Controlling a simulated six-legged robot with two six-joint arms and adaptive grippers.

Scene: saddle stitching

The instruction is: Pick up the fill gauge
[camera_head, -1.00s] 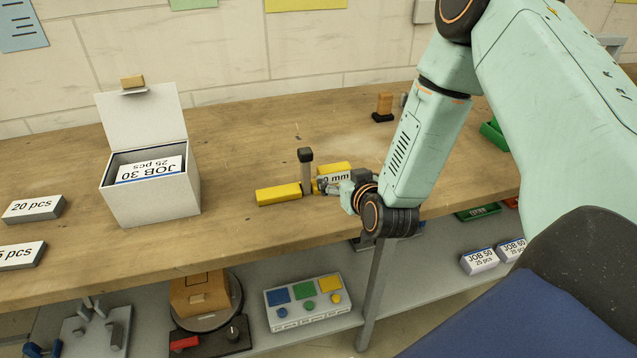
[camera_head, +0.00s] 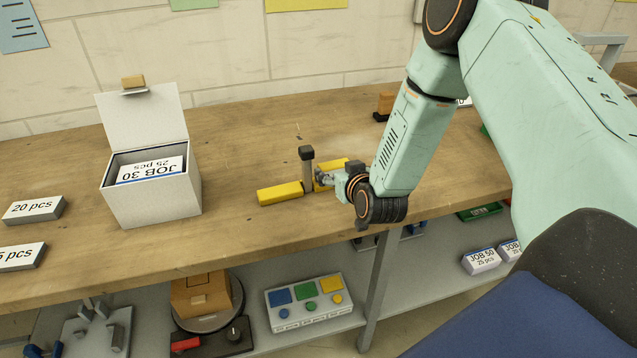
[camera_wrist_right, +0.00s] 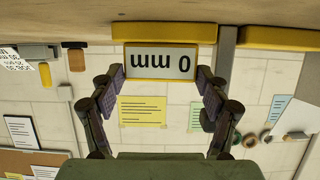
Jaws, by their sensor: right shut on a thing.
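The fill gauge is a yellow bar (camera_head: 280,193) with an upright grey post topped by a dark knob (camera_head: 306,153), near the front edge of the workbench. A yellow-edged plate on it, marked "0 mm", shows upside down in the right wrist view (camera_wrist_right: 160,62). My right gripper (camera_head: 322,179) is at the gauge's right part, just right of the post, and hides some of it. In the wrist view its two fingers (camera_wrist_right: 160,92) stand at either side of the plate, shut on the gauge. My left gripper is not in view.
An open white box (camera_head: 150,195) with a JOB 30 card stands left on the workbench (camera_head: 240,150). Labelled blocks (camera_head: 34,209) lie at far left. A small orange and black object (camera_head: 385,105) stands behind my arm. A lower shelf holds a button panel (camera_head: 308,300) and small boxes.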

